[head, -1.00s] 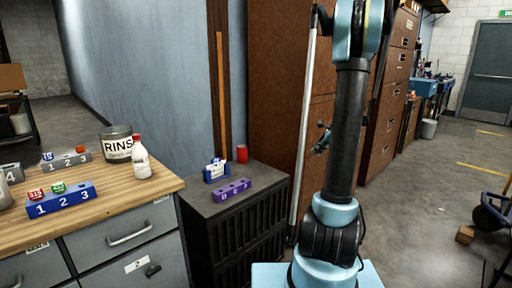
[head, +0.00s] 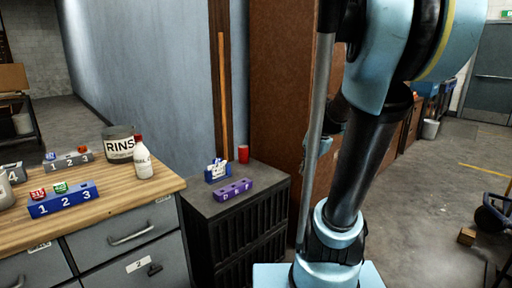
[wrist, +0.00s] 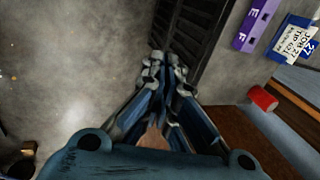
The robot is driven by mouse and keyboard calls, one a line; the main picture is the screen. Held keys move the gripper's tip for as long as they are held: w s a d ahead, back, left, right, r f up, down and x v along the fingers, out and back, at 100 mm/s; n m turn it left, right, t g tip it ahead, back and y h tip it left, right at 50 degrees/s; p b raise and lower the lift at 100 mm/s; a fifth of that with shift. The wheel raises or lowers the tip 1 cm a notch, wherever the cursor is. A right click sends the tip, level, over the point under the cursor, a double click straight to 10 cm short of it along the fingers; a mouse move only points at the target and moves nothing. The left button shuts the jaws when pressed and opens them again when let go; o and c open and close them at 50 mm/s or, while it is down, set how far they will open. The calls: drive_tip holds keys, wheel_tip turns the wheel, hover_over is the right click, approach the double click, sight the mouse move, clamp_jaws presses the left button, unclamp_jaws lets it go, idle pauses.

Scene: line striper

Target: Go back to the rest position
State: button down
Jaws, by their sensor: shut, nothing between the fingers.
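My gripper (wrist: 162,72) shows in the wrist view with its fingers together and nothing between them. It hangs over bare grey floor beside the dark slatted cabinet. In the head view my arm (head: 363,165) rises from its light blue base and bends toward the camera at the top right. My gripper is mostly hidden behind the arm there.
The dark cabinet (head: 247,212) carries a purple lettered block (head: 233,190), a blue card holder (head: 217,171) and a red cup (head: 243,153). A wooden-topped bench (head: 120,193) stands left. A brown cabinet (head: 280,90) stands behind. Open floor (head: 420,210) lies right.

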drive_tip(key=s+f+n+h, duration=0.1)
drive_tip(key=s+f+n, duration=0.2)
drive_tip(key=s, duration=0.5)
drive_tip(key=s+f+n+h, duration=0.1)
drive_tip(key=s+f+n, duration=0.3)
drive_tip(key=s+n, duration=0.2)
drive_tip(key=shift+s+f, duration=0.25)
drive_tip(key=shift+s, duration=1)
drive_tip(key=shift+a, duration=0.1)
drive_tip(key=shift+w+f, duration=0.2)
drive_tip(key=shift+w, duration=0.25)
